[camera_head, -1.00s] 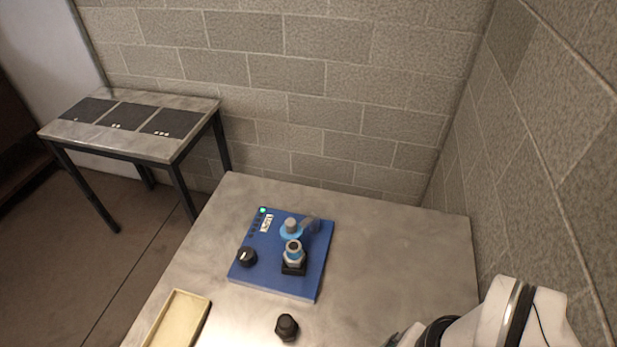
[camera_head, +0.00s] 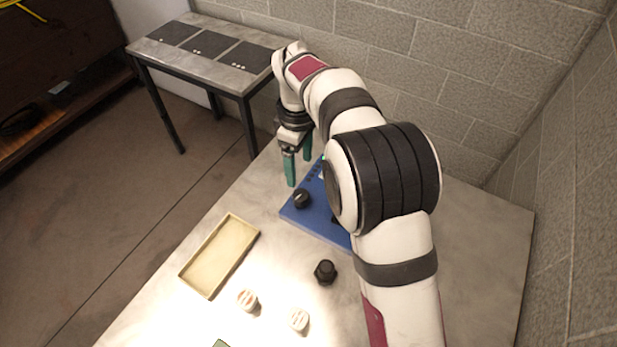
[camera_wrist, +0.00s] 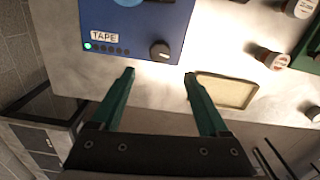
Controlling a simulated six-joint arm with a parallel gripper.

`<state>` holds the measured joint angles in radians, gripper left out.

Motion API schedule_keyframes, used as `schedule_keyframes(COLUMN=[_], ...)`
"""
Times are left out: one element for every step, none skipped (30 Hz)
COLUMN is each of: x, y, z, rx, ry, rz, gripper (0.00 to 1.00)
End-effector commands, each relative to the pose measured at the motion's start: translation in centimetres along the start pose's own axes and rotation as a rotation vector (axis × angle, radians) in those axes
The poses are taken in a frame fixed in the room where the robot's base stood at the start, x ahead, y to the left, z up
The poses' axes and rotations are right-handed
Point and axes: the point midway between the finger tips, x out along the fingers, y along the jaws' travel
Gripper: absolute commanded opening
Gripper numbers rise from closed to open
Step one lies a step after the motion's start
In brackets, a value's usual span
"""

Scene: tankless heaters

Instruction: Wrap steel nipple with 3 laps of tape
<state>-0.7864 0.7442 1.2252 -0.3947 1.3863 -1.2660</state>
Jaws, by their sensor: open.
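A blue tape machine (camera_head: 317,221) lies on the steel table, mostly hidden behind my arm in the head view. In the wrist view the machine (camera_wrist: 110,22) shows a TAPE label, a row of small lights with the end one lit green, and a black knob (camera_wrist: 160,50). The steel nipple and tape roll cannot be made out now; my arm covers that part in the head view. My gripper (camera_head: 298,170), with green fingers, is open and empty above the table by the machine's far left edge. In the wrist view its fingertips (camera_wrist: 159,75) are wide apart.
A shallow cream tray (camera_head: 187,278) lies left of the machine. A black fitting (camera_head: 325,271) and two white-topped jars (camera_head: 247,299) (camera_head: 299,320) stand nearer the front. A side table (camera_head: 246,84) with dark pads stands beyond. Block walls bound the back and right.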

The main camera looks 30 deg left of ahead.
Motion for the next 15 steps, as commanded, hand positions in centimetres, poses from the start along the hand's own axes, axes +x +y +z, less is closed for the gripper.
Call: schedule_keyframes(x=[1.6,2.5,3.8,4.7,5.5,6.6,7.3,8.0,8.8,9.2,9.7,10.1,10.4,10.6,10.8], y=[-0.1,-0.1,-0.1,-0.1,-0.1,-0.1,-0.1,-0.1,-0.1,-0.1,0.0,0.0,0.0,0.0,0.0], z=[0.1,0.1,0.1,0.1,0.1,0.1,0.1,0.1,0.1,0.1,0.1,0.1,0.1,0.1,0.1], rx=[0.001,0.001,0.002,0.002,0.002,0.003,0.004,0.004,0.004,0.004,0.004,0.005,0.006,0.005,0.005], ry=[-0.004,-0.003,-0.003,-0.003,-0.003,-0.002,-0.003,-0.002,-0.001,-0.001,0.000,0.000,0.000,0.000,0.000], rz=[-0.005,-0.004,-0.005,-0.004,-0.004,-0.004,-0.004,-0.003,-0.002,-0.003,-0.002,-0.001,-0.001,-0.001,0.000], gripper=[0.78,0.78,0.78,0.78,0.78,0.78,0.78,0.78,0.78,0.78,0.78,0.78,0.78,0.78,0.78])
